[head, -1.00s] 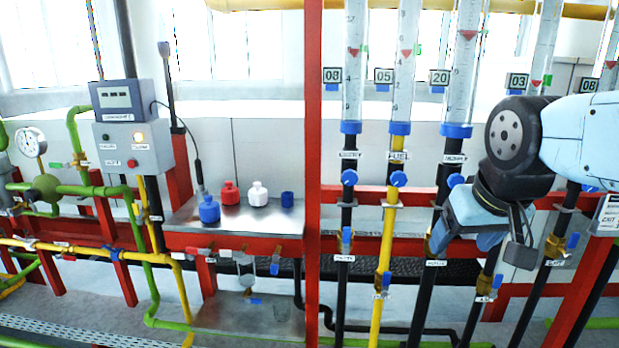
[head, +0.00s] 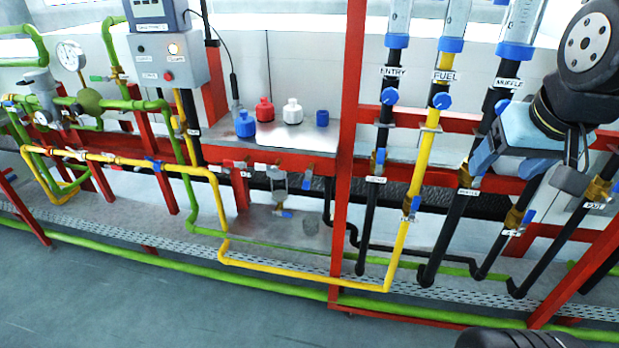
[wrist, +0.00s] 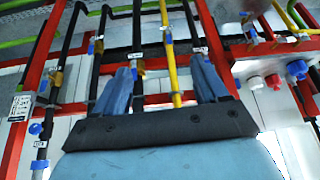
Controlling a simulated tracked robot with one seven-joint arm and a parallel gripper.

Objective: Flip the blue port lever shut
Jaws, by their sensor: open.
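Several blue valve levers show, and I cannot tell for sure which one is the port lever. One small blue lever (head: 284,213) is under the glass sample vessel (head: 279,187) below the metal shelf. Other blue levers are on the yellow fuel pipe (head: 414,206), the black entry pipe (head: 380,160) and the yellow pipe at left (head: 153,164). My gripper (head: 505,163) is at the right, in front of the black muffle pipe, well away from the shelf. In the wrist view its two blue fingers (wrist: 163,68) are spread apart and hold nothing.
A red post (head: 348,130) stands between the shelf and the vertical pipes. Blue, red and white bottles (head: 292,112) stand on the shelf (head: 285,136). A control box (head: 165,60) is at upper left.

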